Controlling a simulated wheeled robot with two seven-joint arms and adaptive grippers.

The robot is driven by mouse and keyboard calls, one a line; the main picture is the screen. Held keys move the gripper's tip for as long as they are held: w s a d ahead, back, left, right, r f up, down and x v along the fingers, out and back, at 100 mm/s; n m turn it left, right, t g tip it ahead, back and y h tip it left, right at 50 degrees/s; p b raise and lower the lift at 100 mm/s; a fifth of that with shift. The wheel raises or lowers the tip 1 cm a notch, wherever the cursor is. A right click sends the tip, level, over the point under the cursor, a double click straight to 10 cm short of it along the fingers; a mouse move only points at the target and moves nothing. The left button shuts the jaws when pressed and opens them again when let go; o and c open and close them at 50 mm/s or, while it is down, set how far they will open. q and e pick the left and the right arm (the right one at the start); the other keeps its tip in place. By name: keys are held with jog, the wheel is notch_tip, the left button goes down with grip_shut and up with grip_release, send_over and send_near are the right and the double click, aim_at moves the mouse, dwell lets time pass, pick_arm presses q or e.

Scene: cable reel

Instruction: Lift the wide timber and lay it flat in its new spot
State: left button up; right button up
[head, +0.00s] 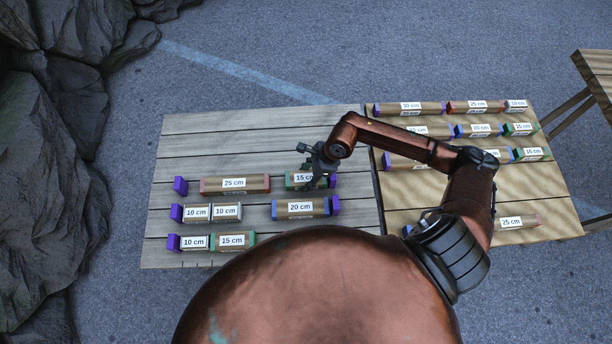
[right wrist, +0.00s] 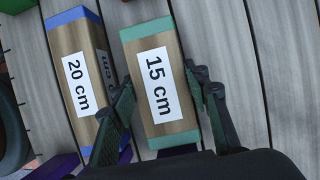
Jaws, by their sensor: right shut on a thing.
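My right gripper (head: 317,178) is shut on the 15 cm timber (head: 295,178), a wooden block with green ends and a white label, in the far row of the left, grey table. In the right wrist view this timber (right wrist: 161,102) lies between the two fingers, label facing the camera. I cannot tell whether it touches the boards. The 20 cm timber (head: 300,208) with blue ends lies nearer, and also shows beside the left finger in the wrist view (right wrist: 80,75). No label names a timber as wide. My left gripper is not in view.
A 25 cm timber (head: 235,184) lies left in the same row. Shorter timbers and purple end blocks (head: 181,186) fill the other rows. The right, yellowish table (head: 470,185) holds several more timbers, partly hidden by my arm. The grey table's far strip (head: 250,130) is bare.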

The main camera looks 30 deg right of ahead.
jog(key=shift+f+b, duration=0.3)
jog(key=shift+f, duration=0.25)
jog(key=o, duration=1.4)
jog(key=shift+c, duration=0.2)
jog(key=v, duration=1.2)
